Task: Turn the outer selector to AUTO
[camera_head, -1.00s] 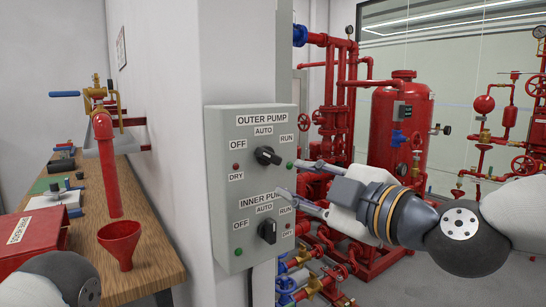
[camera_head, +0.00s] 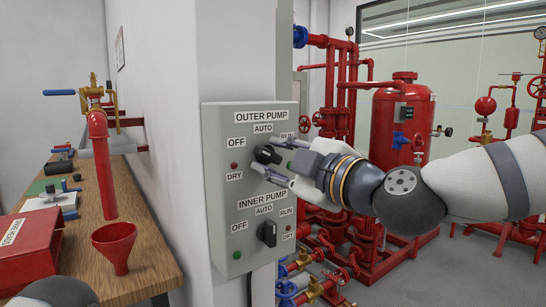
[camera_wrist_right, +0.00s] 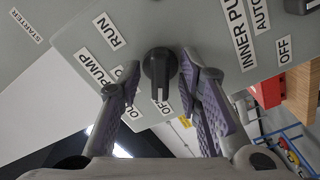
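The outer selector (camera_head: 267,153) is a black knob on the grey control box (camera_head: 222,197), under the OUTER PUMP label with OFF, AUTO and RUN around it. Its handle is partly covered by my right gripper (camera_head: 268,158) in the head view; it looks slanted toward OFF. In the right wrist view the knob (camera_wrist_right: 160,72) stands between the two purple-padded fingers, with a gap on each side. The right gripper is open around it. My left gripper is out of view; only a piece of my left arm shows at bottom left.
The inner selector (camera_head: 267,233) sits just below on the same box, its handle upright. Left is a wooden bench (camera_head: 148,268) with a red funnel (camera_head: 114,243) and a red box (camera_head: 28,246). Red pipes and a red tank (camera_head: 402,120) stand behind on the right.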

